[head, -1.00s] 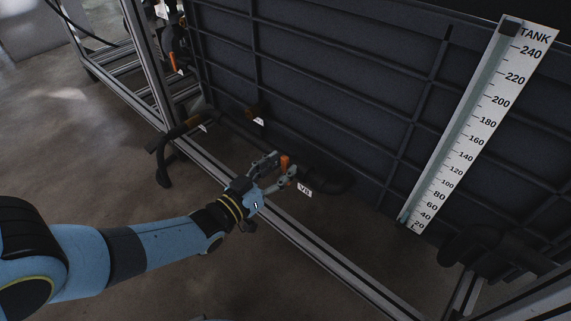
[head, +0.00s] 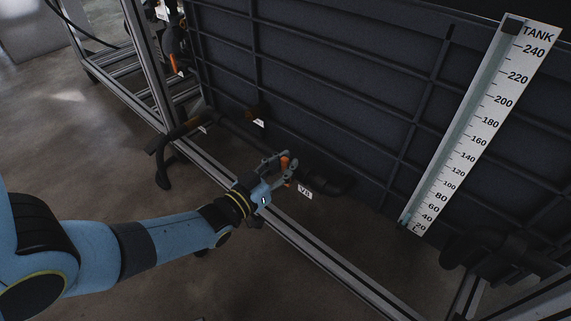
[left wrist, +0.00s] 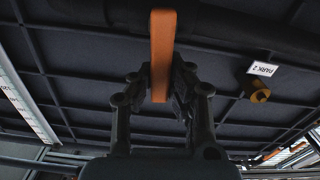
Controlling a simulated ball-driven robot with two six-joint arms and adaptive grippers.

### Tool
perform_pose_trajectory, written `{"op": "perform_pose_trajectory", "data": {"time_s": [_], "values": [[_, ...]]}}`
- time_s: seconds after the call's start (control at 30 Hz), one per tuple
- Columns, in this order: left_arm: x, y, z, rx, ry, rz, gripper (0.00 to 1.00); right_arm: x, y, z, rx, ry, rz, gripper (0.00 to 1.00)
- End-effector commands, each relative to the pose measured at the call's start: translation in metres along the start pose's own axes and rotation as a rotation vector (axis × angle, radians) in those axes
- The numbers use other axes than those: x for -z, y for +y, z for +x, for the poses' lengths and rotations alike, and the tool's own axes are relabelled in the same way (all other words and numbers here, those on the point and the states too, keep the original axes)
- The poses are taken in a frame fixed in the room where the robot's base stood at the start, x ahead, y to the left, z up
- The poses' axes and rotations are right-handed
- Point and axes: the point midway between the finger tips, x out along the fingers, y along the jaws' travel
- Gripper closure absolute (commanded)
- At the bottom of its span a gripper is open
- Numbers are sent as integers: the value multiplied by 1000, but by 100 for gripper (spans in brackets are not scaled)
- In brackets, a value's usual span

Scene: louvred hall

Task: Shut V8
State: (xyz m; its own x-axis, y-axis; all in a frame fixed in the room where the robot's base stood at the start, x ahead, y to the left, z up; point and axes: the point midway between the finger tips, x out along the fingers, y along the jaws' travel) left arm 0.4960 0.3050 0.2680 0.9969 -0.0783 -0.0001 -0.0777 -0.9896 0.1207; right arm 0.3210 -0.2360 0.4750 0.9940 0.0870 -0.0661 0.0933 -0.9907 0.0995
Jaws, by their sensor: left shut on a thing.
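The V8 tag (head: 304,191) hangs by a dark pipe (head: 325,180) low on the tank's front. The orange valve handle (head: 285,163) stands just left of the tag. My left gripper (head: 284,170) reaches in over the metal rail and is shut on the handle. In the left wrist view the orange handle (left wrist: 162,55) runs up between the two fingers (left wrist: 158,90). The valve body under the handle is largely hidden by my fingers. My right gripper is not in view.
The ribbed dark tank wall (head: 330,90) stands behind, with a level scale (head: 480,130) at right. A metal rail (head: 325,255) runs below my left wrist. A tag reading PARK 2 (left wrist: 263,69) hangs near a brass-coloured fitting (left wrist: 257,92).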

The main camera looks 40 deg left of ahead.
Motion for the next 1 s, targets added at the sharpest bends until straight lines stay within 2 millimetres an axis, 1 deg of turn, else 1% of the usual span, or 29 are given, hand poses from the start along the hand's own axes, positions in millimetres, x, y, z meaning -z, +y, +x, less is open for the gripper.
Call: {"op": "perform_pose_trajectory", "data": {"time_s": [0.37, 0.47, 0.6, 0.7, 0.87, 0.9, 1.0], "values": [[0, 0, 0, 0, -1, 2, 100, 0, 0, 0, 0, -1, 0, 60], [0, 3, 0, 0, 0, 48, 100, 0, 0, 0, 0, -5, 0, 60], [-1, 7, 0, 0, -1, 128, 100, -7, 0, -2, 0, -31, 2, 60], [-1, 7, -1, 0, -1, 139, 100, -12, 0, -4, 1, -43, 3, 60], [-1, 7, -1, -1, -1, 139, 100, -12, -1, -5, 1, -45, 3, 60], [-1, 7, -1, -1, -1, 139, 85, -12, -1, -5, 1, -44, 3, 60], [-1, 7, -1, -1, -1, 138, 72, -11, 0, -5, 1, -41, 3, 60]]}}
